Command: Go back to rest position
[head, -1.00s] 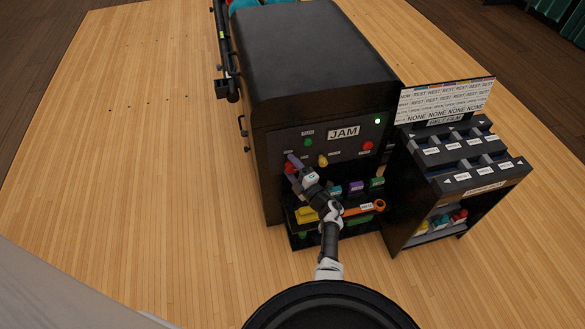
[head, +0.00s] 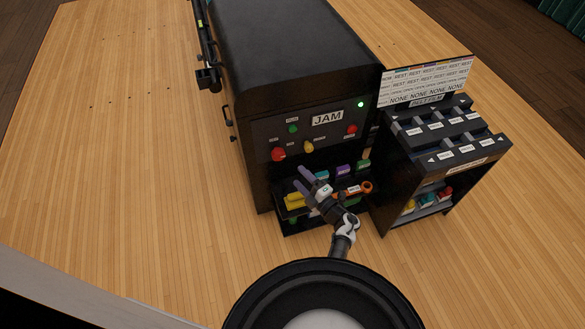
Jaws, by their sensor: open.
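My gripper (head: 305,181) is in the head view, in front of the lower shelf of the black ball return machine (head: 300,70). Its two purple-grey fingers are spread and nothing shows between them. It is apart from the control panel (head: 272,133), below the red button (head: 278,154) at the panel's left. My arm reaches up from the bottom of the view and hides part of the shelf.
The panel also has a yellow knob (head: 308,147), a JAM label (head: 327,118) and a lit green lamp (head: 361,104). Coloured items, among them a purple box (head: 343,170), sit on the shelf. A labelled black rack (head: 440,150) stands at right. The wooden floor (head: 130,180) at left is clear.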

